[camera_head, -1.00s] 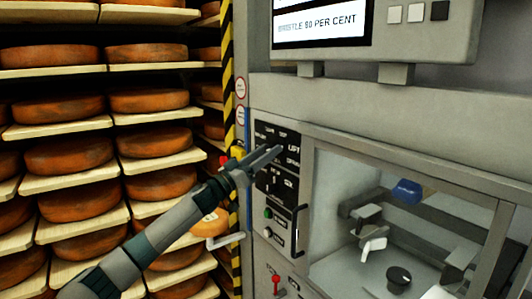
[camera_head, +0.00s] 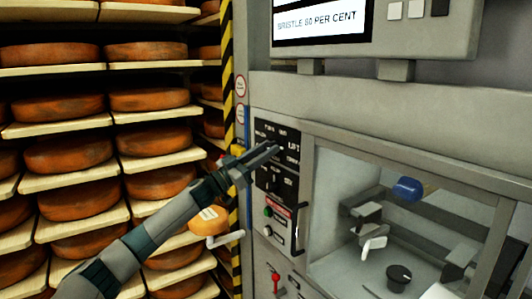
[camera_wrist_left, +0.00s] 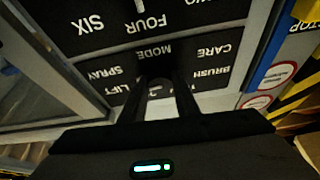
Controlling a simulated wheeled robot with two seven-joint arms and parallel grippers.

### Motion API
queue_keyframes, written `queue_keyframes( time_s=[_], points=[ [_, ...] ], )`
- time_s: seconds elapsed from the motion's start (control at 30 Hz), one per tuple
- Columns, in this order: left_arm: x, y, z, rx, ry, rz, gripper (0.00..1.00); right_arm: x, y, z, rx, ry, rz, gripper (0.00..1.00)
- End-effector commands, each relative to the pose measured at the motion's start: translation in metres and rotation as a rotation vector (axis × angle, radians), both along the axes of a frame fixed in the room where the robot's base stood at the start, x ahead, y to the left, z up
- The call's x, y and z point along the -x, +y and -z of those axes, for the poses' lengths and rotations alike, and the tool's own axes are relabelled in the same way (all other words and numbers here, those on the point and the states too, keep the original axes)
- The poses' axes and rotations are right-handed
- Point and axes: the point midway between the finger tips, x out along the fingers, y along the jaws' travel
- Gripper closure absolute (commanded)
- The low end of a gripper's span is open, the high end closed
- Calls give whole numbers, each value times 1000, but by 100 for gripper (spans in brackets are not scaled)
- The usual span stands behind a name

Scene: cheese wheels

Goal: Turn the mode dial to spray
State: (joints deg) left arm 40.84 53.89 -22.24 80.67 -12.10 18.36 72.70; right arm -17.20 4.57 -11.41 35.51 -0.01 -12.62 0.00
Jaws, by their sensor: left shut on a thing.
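My left gripper (camera_head: 270,153) reaches the upper part of the black control panel (camera_head: 262,129) on the grey machine. In the left wrist view its two dark fingers (camera_wrist_left: 160,95) are shut on the mode dial (camera_wrist_left: 157,68), a dark knob mostly hidden between them. The MODE label (camera_wrist_left: 155,51) is beside it, with SPRAY (camera_wrist_left: 106,73), LIFT, BRUSH and CARE around it, all upside down in that view. The dial's pointer is hidden, so I cannot tell its setting. My right gripper is not in view.
A second panel section with number words (camera_wrist_left: 145,22) adjoins the mode section. Below are a green button (camera_head: 268,211) and a red lever (camera_head: 276,281). A glazed chamber (camera_head: 400,210) is at right. Shelves of cheese wheels (camera_head: 68,153) fill the left. A display (camera_head: 320,20) is above.

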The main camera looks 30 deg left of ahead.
Motion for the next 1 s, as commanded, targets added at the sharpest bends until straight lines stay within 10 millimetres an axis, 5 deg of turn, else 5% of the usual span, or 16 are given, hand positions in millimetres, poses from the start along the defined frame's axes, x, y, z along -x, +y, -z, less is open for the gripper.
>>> queue_keyframes(
  time_s=[0.5,1.0],
  points=[
    [-1,3,-2,-382,-158,-2,94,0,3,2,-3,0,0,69],
    [-1,3,-1,-498,-205,0,94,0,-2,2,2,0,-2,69]
  ],
)
